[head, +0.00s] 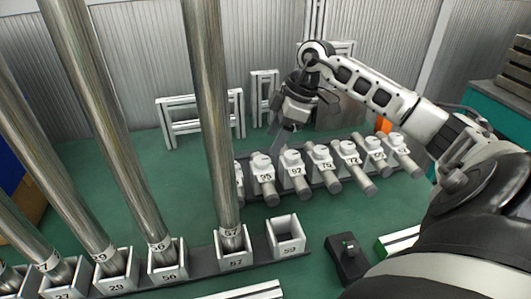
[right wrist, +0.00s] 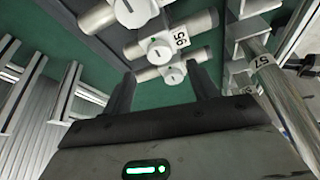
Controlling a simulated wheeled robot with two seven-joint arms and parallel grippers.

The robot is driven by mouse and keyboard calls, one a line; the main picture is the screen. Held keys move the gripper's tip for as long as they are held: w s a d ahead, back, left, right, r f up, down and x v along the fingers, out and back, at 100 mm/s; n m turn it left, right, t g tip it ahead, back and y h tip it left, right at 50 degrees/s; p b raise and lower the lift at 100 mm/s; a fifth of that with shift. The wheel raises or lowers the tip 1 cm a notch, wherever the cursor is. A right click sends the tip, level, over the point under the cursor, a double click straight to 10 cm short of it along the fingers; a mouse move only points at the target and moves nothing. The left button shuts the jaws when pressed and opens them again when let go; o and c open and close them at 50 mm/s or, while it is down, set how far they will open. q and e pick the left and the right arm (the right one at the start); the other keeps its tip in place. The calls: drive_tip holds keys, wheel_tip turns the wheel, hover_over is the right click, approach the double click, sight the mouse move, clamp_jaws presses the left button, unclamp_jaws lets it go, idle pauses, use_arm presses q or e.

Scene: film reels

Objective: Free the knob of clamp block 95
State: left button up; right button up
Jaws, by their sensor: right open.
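Clamp block 95 (head: 264,177) is white with a grey cylinder through it, at the left part of a row of clamp blocks in the head view. In the right wrist view, block 95 (right wrist: 181,38) shows its label and its round white knob (right wrist: 160,52) with a dark slot. My right gripper (head: 281,141) is open above and behind this block in the head view. In the right wrist view, my right gripper (right wrist: 163,76) has its two dark fingers apart, with nothing held between them; the knob is beyond the tips. My left gripper is not in view.
Several tall metal tubes stand in numbered sockets; tube 57 (head: 209,110) rises just left of block 95 and partly hides a neighbouring block (head: 239,182). Socket 59 (head: 286,238) is empty. Other clamp blocks (head: 322,161) stand close on the right. A black box (head: 346,259) lies in front.

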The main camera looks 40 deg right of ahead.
sight(263, 159)
drive_tip(key=x, duration=0.6)
drive_tip(key=shift+w+f, duration=0.1)
drive_tip(key=c, duration=1)
